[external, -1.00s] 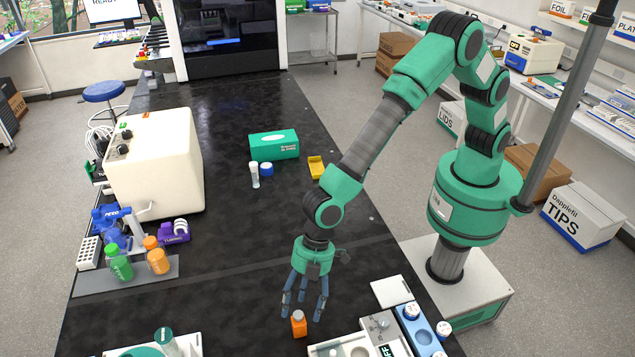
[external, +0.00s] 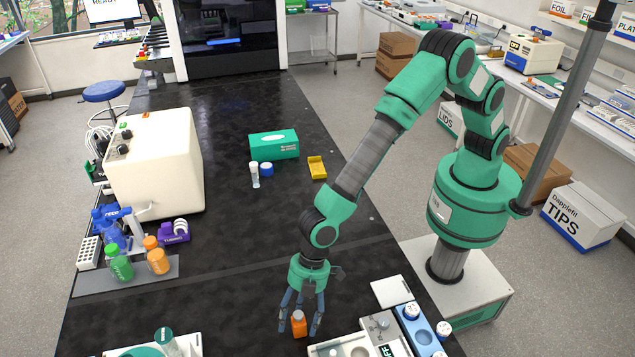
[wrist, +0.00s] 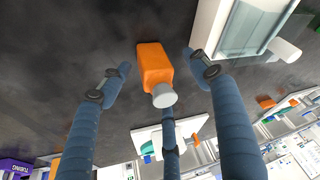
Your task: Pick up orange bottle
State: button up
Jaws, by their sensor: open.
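The orange bottle (external: 299,326) with a pale grey cap stands on the black bench near the front of the external view. In the wrist view the orange bottle (wrist: 155,66) lies between the spread fingers, its cap toward the camera. My gripper (external: 300,328) points down over the bottle, with blue fingers spread around it. The wrist view shows my gripper (wrist: 158,72) open, with a gap between each side finger and the bottle. A third finger shows below the cap. I cannot tell whether it touches the bottle.
A white-edged instrument (external: 345,343) stands just right of the bottle. A white tray (external: 190,345) lies to the left at the front.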

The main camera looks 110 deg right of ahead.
aim_at(297, 316)
dwell(0.3)
jog(key=c, duration=1.3)
jog(key=shift+r, duration=0.4)
grip_shut()
jog(key=shift+r, duration=0.3)
notch_tip(297, 316, up, 2)
jog(key=shift+r+p, duration=0.15)
jog(key=shift+p, duration=0.4)
jog(key=s+d, duration=0.3)
jog(key=s, duration=0.4)
jog(key=s+d+r, duration=0.1)
jog(key=s+d, duration=0.2)
jog(key=s, duration=0.4)
jog(key=shift+s+d+r+p, duration=0.2)
jog(key=shift+s+p, duration=0.1)
jog(key=shift+p, duration=0.15)
